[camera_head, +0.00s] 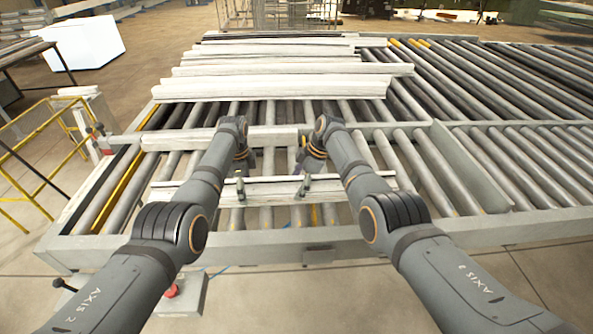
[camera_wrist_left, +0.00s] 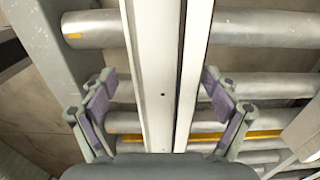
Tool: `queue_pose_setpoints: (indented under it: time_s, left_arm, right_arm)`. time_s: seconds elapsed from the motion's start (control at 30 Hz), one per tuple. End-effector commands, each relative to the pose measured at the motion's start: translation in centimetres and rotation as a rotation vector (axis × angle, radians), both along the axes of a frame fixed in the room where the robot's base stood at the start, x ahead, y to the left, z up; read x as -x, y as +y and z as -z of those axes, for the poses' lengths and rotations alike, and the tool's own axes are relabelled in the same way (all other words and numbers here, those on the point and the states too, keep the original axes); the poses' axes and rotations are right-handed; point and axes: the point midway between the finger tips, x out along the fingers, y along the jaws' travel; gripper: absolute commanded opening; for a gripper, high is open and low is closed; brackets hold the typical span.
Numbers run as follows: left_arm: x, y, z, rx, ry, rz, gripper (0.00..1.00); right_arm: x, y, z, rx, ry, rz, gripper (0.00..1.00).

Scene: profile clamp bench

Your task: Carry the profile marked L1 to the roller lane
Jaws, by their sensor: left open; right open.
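A long pale profile (camera_head: 205,193) lies across the rollers near the front rail. It also runs lengthwise through the left wrist view (camera_wrist_left: 165,75), with a groove and a small dark hole. No L1 mark is readable. My left gripper (camera_head: 241,182) is over this profile. In the left wrist view its open fingers (camera_wrist_left: 162,108) stand on either side of it, with gaps. My right gripper (camera_head: 305,182) is open at the same profile, farther right; its hold area is partly hidden by the arm. A second, shorter pale profile (camera_head: 185,140) lies just behind, partly covered by my arms.
Several more pale profiles (camera_head: 270,88) lie across the rollers farther back. Bare roller lanes (camera_head: 480,90) extend to the right behind a grey divider rail (camera_head: 465,165). A yellow railing (camera_head: 38,150) and a white box (camera_head: 85,42) stand left.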

Motion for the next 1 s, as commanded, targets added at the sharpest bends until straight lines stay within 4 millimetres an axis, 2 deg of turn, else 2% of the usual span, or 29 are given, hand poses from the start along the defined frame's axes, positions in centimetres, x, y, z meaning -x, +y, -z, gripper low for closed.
queue_pose_setpoints:
  time_s: [0.3, 0.4, 0.47, 0.8, 1.0]
  left_arm:
    - [0.0, 0.2, 0.0, -0.002, 0.0, -0.002, 0.88]
    - [-0.1, 0.2, -0.6, -0.002, -0.001, -0.002, 0.88]
    - [-0.1, 0.1, -1.4, -0.002, -0.003, -0.002, 0.88]
    - [-0.2, 0.1, -9.3, -0.002, -0.002, -0.001, 0.88]
    - [-0.2, 0.1, -11.7, -0.002, 0.001, -0.001, 0.88]
  right_arm:
    - [0.0, -0.2, 0.1, 0.002, 0.001, 0.002, 0.88]
    - [0.0, -0.2, 0.1, 0.003, 0.001, 0.002, 0.88]
    - [0.0, -0.2, 0.1, 0.003, 0.001, 0.002, 0.88]
    - [0.0, -0.2, 0.1, 0.003, 0.001, 0.002, 0.88]
    - [0.0, -0.2, 0.1, 0.003, 0.001, 0.002, 0.88]
